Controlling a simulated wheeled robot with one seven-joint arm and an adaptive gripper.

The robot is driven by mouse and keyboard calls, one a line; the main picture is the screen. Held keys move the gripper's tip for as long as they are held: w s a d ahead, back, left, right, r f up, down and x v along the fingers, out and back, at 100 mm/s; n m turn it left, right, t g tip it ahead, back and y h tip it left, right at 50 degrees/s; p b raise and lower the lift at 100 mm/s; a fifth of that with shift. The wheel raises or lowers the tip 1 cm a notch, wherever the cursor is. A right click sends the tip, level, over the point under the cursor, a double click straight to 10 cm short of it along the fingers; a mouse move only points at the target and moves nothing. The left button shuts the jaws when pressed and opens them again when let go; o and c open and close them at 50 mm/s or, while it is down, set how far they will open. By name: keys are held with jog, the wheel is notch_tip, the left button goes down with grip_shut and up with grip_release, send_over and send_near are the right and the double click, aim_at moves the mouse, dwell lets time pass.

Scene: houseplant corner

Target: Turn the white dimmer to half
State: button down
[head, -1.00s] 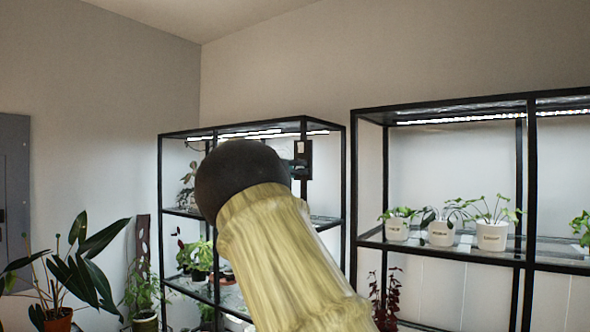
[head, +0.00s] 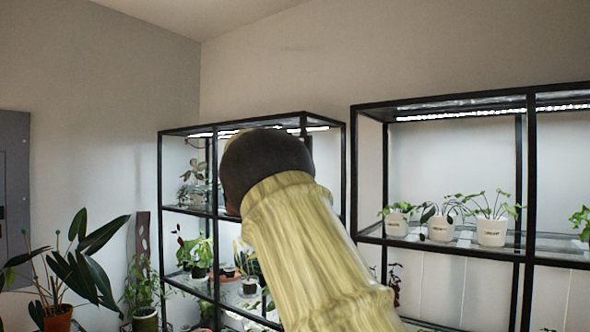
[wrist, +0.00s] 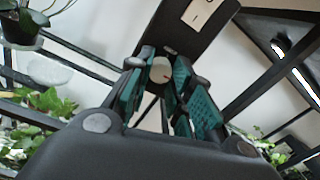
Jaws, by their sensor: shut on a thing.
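A black panel (wrist: 178,38) lies just beyond the fingertips and carries a pale plate (wrist: 199,13) near the top edge. In the head view my arm hides the dimmer and my gripper.
A black-framed plant shelf (head: 325,119) stands behind my arm, and another shelf (head: 531,170) with white potted plants (head: 491,232) stands at right. A leafy potted plant (head: 75,270) and a grey wall cabinet (head: 15,190) are at left. In the wrist view, black frame bars run close on both sides.

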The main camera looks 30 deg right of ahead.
jog(key=shift+s+n+t+p, duration=0.1)
jog(key=shift+n+t+p, duration=0.3)
jog(key=shift+n+p, duration=5.7)
jog(key=n+b, duration=0.5)
jog(key=shift+n, duration=0.3)
jog(key=c, duration=1.3)
grip_release()
jog(key=shift+d, duration=0.15)
jog(key=shift+o, duration=0.2)
